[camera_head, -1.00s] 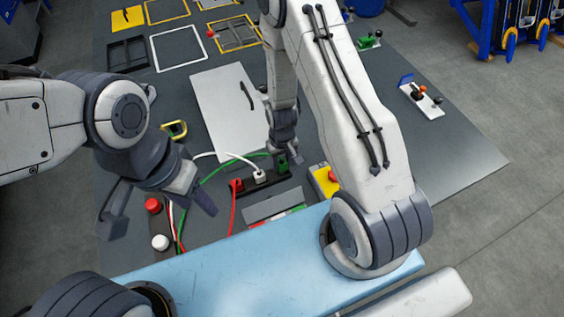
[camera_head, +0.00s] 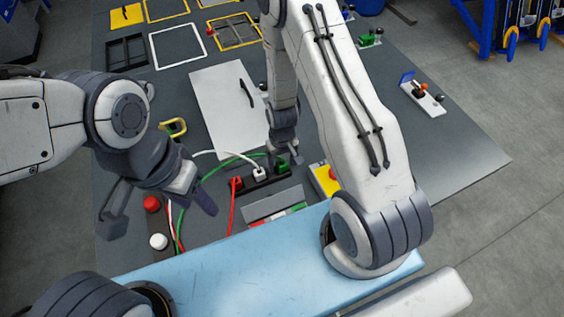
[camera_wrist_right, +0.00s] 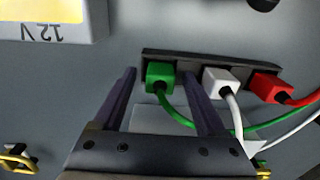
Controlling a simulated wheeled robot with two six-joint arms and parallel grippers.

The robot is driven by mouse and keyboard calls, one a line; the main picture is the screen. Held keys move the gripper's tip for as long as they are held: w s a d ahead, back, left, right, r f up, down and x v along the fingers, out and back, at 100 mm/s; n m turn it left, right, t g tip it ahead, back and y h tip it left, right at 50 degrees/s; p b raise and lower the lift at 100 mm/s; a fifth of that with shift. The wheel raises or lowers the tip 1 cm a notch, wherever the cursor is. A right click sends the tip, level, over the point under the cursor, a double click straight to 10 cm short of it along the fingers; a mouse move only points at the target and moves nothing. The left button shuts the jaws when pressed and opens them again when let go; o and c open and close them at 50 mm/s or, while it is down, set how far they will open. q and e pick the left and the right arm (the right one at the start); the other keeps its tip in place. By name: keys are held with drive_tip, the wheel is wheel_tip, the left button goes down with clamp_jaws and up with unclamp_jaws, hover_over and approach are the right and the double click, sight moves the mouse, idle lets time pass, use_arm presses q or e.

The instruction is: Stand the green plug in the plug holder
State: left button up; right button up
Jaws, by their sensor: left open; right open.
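The green plug (camera_wrist_right: 160,75) stands in the dark plug holder (camera_wrist_right: 195,58) at one end of the row, its green cable coming out of it. The same green plug (camera_head: 281,166) shows in the head view, partly hidden by my right gripper. My right gripper (camera_head: 289,156) is open just above it; in the wrist view its fingers lie on either side of the plug with gaps. A white plug (camera_wrist_right: 221,82) and a red plug (camera_wrist_right: 269,87) stand in the same holder (camera_head: 258,182). My left gripper (camera_head: 160,222) is open and empty at the left, over the panel's edge.
A red knob (camera_head: 152,204) and a white knob (camera_head: 158,241) sit near my left gripper. Cables run leftward from the plugs.

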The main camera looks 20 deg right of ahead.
wheel_tip(320, 180, up, 3)
drive_tip(key=shift+f+p, duration=0.1)
drive_tip(key=shift+p, duration=0.85)
wheel_tip(320, 180, up, 6)
drive_tip(key=shift+r+b, duration=0.15)
drive_tip(key=shift+b, duration=0.5)
drive_tip(key=shift+r, duration=0.6)
drive_tip(key=s+a+r+n+b, duration=0.3)
drive_tip(key=s+a+r+b, duration=0.2)
drive_tip(key=a+r, duration=0.3)
drive_tip(key=s+a+r+n+b, duration=0.1)
drive_tip(key=s+a+r+n, duration=0.1)
drive_tip(key=s, duration=0.4)
drive_tip(key=s+a+r+n+y+b, duration=0.1)
drive_tip(key=s+a+b, duration=0.1)
drive_tip(key=s, duration=0.5)
drive_tip(key=shift+s+a+r+n, duration=0.15)
drive_tip(key=shift+a+r+n, duration=0.2)
drive_tip(key=shift+n, duration=0.05)
